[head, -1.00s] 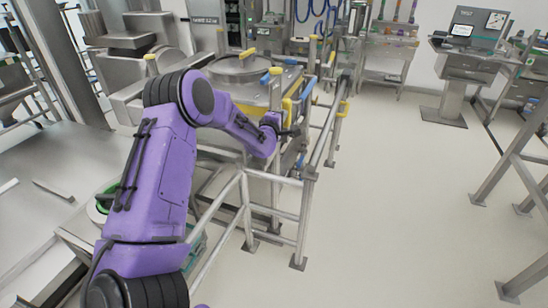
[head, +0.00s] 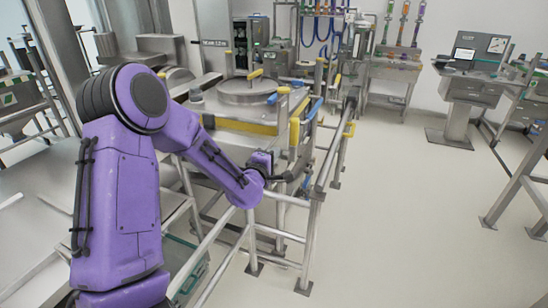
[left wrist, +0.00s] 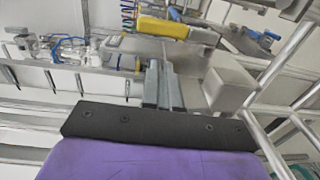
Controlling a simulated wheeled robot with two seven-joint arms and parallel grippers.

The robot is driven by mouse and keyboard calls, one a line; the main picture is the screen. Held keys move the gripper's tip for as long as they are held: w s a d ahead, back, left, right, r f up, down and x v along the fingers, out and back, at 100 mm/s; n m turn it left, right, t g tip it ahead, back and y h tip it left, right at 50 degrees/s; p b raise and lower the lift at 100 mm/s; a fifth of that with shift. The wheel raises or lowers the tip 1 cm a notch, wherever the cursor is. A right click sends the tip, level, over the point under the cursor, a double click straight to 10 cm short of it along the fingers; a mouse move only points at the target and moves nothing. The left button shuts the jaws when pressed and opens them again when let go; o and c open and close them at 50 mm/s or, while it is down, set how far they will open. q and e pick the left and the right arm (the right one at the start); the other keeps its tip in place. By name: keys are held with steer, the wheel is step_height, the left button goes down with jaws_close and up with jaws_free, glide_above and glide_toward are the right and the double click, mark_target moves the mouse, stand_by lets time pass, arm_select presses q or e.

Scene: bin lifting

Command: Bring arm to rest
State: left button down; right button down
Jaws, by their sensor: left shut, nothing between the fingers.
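My left arm (head: 118,210) is purple and comes in from the left in the head view. It is bent at a raised elbow, and its forearm slopes down to the right. My left gripper (head: 298,176) is dark and small there, close to the steel railing and in front of the steel bin (head: 250,92) with a round lid. In the left wrist view, the grey fingers of the left gripper (left wrist: 162,85) are together with nothing between them. My right arm and right gripper are not in view.
A steel rail frame (head: 313,225) with yellow and blue ends stands around the bin, close to my left forearm. A steel table (head: 40,185) lies at the left. A console (head: 468,85) stands at the back right. The pale floor (head: 400,220) at centre right is clear.

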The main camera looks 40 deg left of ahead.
arm_select(q)
steer(key=shift+w+d, duration=0.15)
steer(key=shift+w, duration=0.05)
stand_by(0.3)
steer(key=s+d+f+m+g, duration=0.2)
steer(key=s+d+f+m, duration=0.2)
steer(key=f, duration=0.3)
steer(key=s+d+f+m+g+h, duration=0.1)
steer(key=s+d+f+m+g, duration=0.2)
steer(key=f, duration=0.4)
steer(key=s+d+f+m+g, duration=0.1)
steer(key=s+d+f+m, duration=0.35)
steer(key=f, duration=0.25)
steer(key=s+d+f+m+g+h, duration=0.1)
steer(key=s+d+f+m+g, duration=0.1)
steer(key=s+f, duration=0.5)
steer(key=s+d+f+m+g+b, duration=0.1)
steer(key=s+d+f+g, duration=0.3)
steer(key=s, duration=1.2)
step_height(320, 180, down, 4)
steer(key=shift+f+m+g+h+b, duration=0.3)
steer(key=shift+m+g+h, duration=0.1)
steer(key=shift+m+g, duration=0.1)
